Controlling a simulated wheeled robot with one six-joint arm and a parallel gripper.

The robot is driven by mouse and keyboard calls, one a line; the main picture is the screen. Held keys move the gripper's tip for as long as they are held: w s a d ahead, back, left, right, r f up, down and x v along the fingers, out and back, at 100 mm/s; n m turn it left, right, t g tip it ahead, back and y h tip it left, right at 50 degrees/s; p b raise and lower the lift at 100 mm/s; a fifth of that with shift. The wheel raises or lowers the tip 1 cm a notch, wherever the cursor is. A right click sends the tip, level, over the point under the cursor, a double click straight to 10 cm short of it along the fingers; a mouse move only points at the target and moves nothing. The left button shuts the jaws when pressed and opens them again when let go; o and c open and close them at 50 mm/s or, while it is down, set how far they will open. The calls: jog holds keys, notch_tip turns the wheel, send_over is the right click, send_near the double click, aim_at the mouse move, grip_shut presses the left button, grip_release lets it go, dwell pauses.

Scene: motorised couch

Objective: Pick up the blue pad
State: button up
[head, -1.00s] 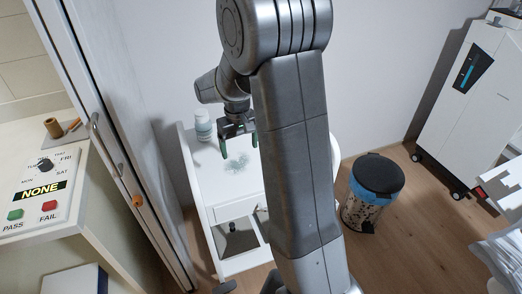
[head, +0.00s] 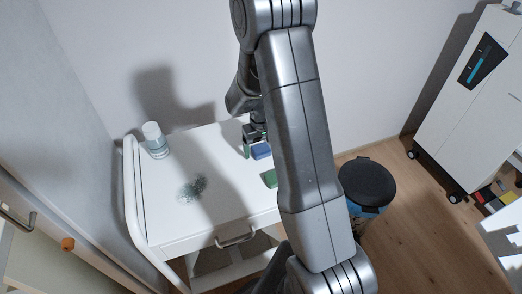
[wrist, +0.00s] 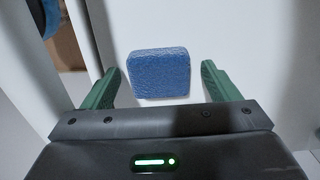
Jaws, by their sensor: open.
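The blue pad (head: 261,151) lies on the top of the white trolley (head: 170,225), beside my arm in the head view. In the wrist view the blue pad (wrist: 160,70) is a rounded block, fully in sight. My gripper (wrist: 160,80) is open, with one green finger to each side of the pad and a gap on both sides. No contact shows. In the head view my arm hides much of the gripper; a green finger shows at the pad's left.
A white bottle (head: 155,140) stands at the trolley's back left. A black-lidded bin (head: 367,184) stands right of the trolley. A green shape (head: 269,178) shows beside my arm. A white cabinet (head: 465,95) is at the right.

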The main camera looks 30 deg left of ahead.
aim_at(261, 148)
jog(key=c, duration=1.1)
jog(key=shift+o, duration=0.2)
notch_tip(261, 148, up, 10)
jog(key=shift+b, duration=0.3)
